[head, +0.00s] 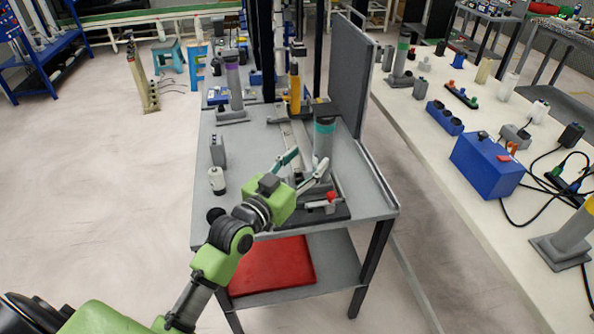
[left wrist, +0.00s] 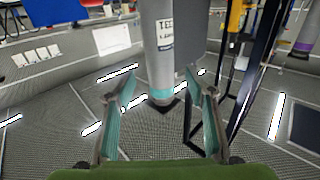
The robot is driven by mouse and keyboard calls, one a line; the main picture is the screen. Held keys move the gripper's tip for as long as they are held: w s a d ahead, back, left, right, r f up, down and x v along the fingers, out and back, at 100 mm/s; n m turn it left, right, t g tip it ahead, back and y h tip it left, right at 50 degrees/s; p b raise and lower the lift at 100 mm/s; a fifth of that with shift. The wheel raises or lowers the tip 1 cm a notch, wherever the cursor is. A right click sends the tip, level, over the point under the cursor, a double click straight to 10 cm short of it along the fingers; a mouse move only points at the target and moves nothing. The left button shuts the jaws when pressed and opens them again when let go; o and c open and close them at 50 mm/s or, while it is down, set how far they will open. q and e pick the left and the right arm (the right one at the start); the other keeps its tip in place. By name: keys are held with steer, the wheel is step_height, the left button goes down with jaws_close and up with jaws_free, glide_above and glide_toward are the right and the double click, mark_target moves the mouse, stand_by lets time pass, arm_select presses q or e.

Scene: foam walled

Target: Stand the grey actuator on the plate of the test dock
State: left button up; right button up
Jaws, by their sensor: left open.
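The grey actuator (head: 323,146) is an upright grey cylinder with a teal band and a dark cap near its top. It is near the front right of the grey bench, above or on a dark base with a red knob (head: 331,196), which looks like the test dock. I cannot tell whether it touches the plate. My left gripper (head: 308,160) is open in front of the actuator. In the left wrist view the actuator (left wrist: 157,45) shows between and beyond the teal fingers (left wrist: 162,122), with a visible gap on both sides. My right gripper is not in view.
A grey panel (head: 350,75) stands along the bench's right edge. A yellow-orange column (head: 295,85) and a purple-banded cylinder (head: 233,85) stand farther back. A small white bottle (head: 217,180) and a grey block (head: 218,150) are at the left.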

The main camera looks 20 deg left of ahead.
arm_select(q)
steer(key=shift+s+a, duration=0.2)
steer(key=shift+s, duration=0.75)
steer(key=shift+s+a, duration=0.15)
steer(key=shift+s, duration=0.8)
